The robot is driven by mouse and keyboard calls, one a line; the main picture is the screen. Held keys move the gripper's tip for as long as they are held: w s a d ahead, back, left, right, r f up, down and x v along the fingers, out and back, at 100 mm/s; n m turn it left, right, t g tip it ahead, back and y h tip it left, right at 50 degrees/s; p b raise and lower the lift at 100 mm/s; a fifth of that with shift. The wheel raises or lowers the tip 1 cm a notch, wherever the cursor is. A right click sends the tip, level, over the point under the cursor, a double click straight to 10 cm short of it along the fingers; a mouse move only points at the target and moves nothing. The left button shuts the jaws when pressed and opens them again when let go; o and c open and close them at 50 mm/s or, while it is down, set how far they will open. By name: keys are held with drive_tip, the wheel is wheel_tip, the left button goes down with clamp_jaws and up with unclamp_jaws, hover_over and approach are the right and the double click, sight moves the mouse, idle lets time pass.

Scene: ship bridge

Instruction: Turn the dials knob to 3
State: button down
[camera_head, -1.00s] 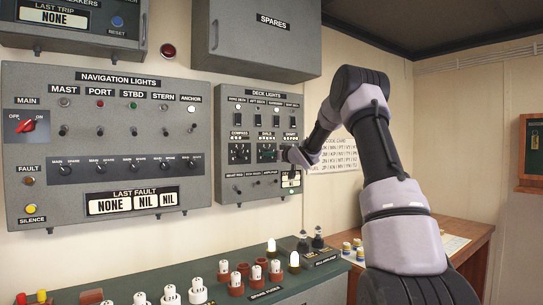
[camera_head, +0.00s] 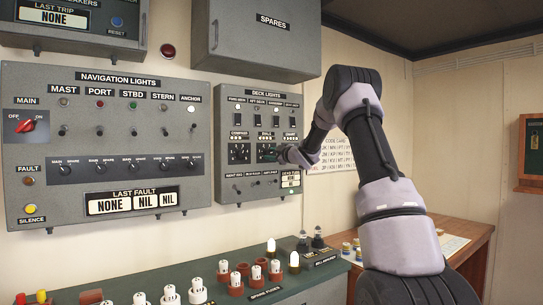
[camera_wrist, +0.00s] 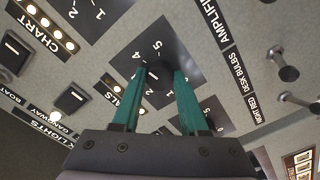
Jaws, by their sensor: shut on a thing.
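The dials knob is a black knob (camera_wrist: 158,84) in the middle of a dark square plate (camera_wrist: 182,62) with white numbers around it; 5, 4 and 2 can be read. It is on the deck lights panel (camera_head: 226,190), at the middle plate of a row of three. My gripper (camera_wrist: 158,78) has its two teal fingers on either side of the knob and is shut on it. The fingers hide part of the plate and of its label. Where the knob's pointer stands cannot be told. In the head view my gripper (camera_head: 274,154) covers much of the knob.
The compass plate (camera_head: 239,152) is just left of my gripper, and the chart plate (camera_wrist: 95,12) is on the other side. Toggle switches (camera_wrist: 285,65) stick out below. A counter (camera_head: 215,290) with several fuses stands under the panel.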

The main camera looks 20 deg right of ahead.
drive_tip(key=n, duration=0.5)
drive_tip(key=shift+n, duration=2.6)
drive_tip(key=shift+c, duration=2.2)
unclamp_jaws()
drive_tip(key=v, duration=1)
drive_tip(key=shift+s, duration=0.4)
drive_tip(key=shift+d, duration=0.1)
